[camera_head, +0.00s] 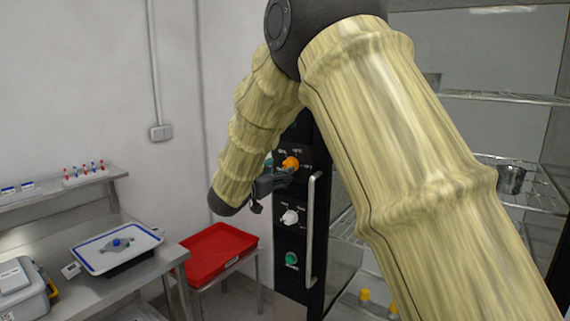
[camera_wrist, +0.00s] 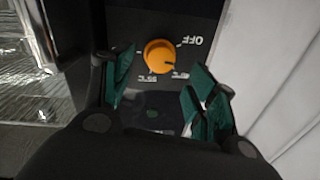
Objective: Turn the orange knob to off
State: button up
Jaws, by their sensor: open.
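The orange knob (camera_head: 290,163) sits on the upper part of a black control panel in the head view. In the wrist view the orange knob (camera_wrist: 160,56) is near the top centre, with printed marks around it and the word OFF, upside down, to its upper right. My gripper (camera_wrist: 158,92) is open, its green-padded fingers to the left and right of the space below the knob. It holds nothing.
A white knob (camera_head: 290,217) and a green knob (camera_head: 291,259) sit lower on the panel, beside a vertical handle (camera_head: 312,230). A red tray (camera_head: 218,250) and a bench with a white tray (camera_head: 117,248) stand left. Wire shelves (camera_head: 515,98) are at right.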

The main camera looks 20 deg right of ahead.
aim_at(287, 166)
jog(key=shift+p+x, duration=0.85)
jog(key=shift+x, duration=1.75)
jog(key=shift+a, duration=0.1)
jog(key=c, duration=1.1)
